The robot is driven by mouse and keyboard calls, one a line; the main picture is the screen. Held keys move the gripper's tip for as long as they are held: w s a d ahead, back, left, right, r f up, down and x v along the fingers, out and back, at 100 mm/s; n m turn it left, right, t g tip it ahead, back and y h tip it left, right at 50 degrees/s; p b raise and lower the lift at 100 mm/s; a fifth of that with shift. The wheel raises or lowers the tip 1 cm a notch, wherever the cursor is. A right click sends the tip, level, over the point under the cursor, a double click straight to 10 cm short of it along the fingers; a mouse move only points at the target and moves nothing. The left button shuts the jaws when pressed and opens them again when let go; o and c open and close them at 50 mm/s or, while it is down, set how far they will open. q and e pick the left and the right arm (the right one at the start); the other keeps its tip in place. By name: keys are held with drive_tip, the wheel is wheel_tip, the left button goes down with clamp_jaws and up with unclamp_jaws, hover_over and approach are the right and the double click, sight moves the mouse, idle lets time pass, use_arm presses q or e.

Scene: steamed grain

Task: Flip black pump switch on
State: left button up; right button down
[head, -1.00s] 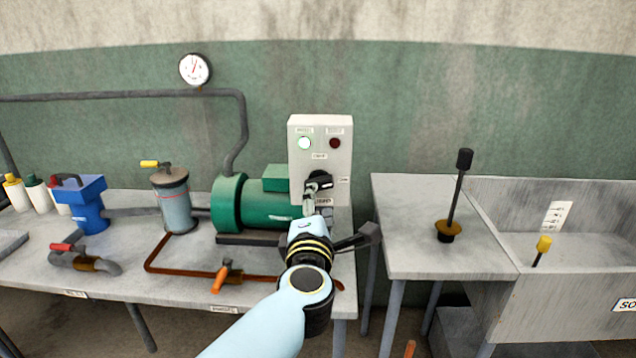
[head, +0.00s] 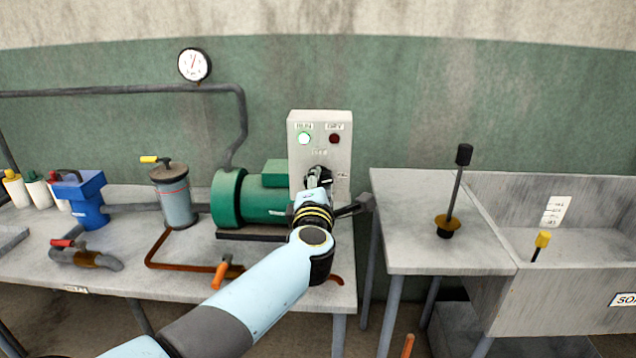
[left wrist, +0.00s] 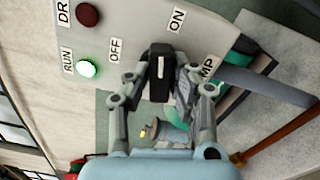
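The black pump switch (left wrist: 160,72) is a rotary knob with a white mark, on the front of a pale control box (head: 338,128). In the left wrist view its white mark runs up the picture, towards the ON label (left wrist: 178,20); the OFF label (left wrist: 115,50) is to its left. My left gripper (left wrist: 162,84) is at the knob, with its fingers apart, one on either side of it. Whether they touch it is unclear. In the head view the gripper (head: 319,178) hides much of the knob. My right gripper is out of view.
The green RUN lamp (head: 305,138) is lit and the red DRY lamp (head: 334,138) is dark. A green pump motor (head: 262,195) stands close left of the box.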

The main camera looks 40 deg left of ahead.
use_arm(q)
clamp_jaws()
drive_tip(key=m+p, duration=0.2)
drive_tip(key=p, duration=0.1)
drive_tip(key=shift+r+m, duration=0.2)
drive_tip(key=shift+m, duration=0.2)
drive_tip(key=shift+f+m, duration=0.1)
drive_tip(key=shift+m, duration=0.2)
drive_tip(key=shift+f, duration=0.1)
drive_tip(key=o, duration=0.7)
unclamp_jaws()
drive_tip(key=v, duration=1.2)
drive_tip(key=shift+s, duration=0.1)
